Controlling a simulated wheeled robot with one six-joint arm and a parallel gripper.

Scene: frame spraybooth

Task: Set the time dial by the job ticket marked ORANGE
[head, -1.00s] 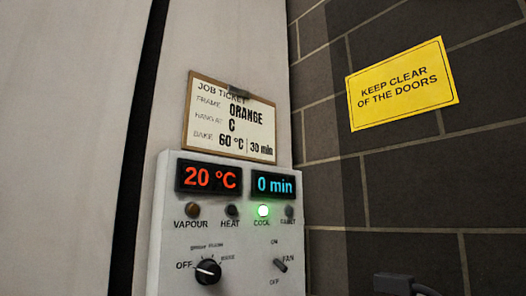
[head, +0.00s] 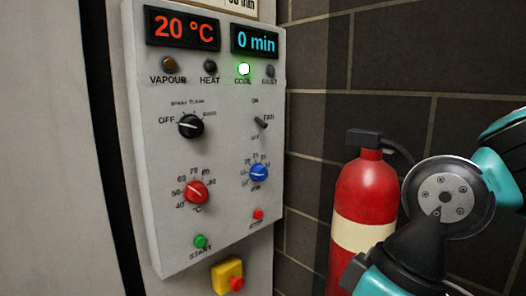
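The blue dial (head: 258,173), with a scale around it and a small label below that I cannot read well, is at the right of the control panel (head: 150,230); it seems to be the time dial. The time display (head: 255,41) reads 0 min. The job ticket (head: 236,8) shows only its lower edge at the top, with part of "30 min"; its other lines are out of view. My arm shows at the lower right, apart from the panel. My gripper is not in view.
The red dial (head: 195,191) marked °C, black mode knob (head: 190,126), fan switch (head: 261,122), green START button (head: 200,241), small red button (head: 258,214) and yellow-boxed red button (head: 228,277) surround the dial. A red fire extinguisher (head: 364,200) stands right of the panel.

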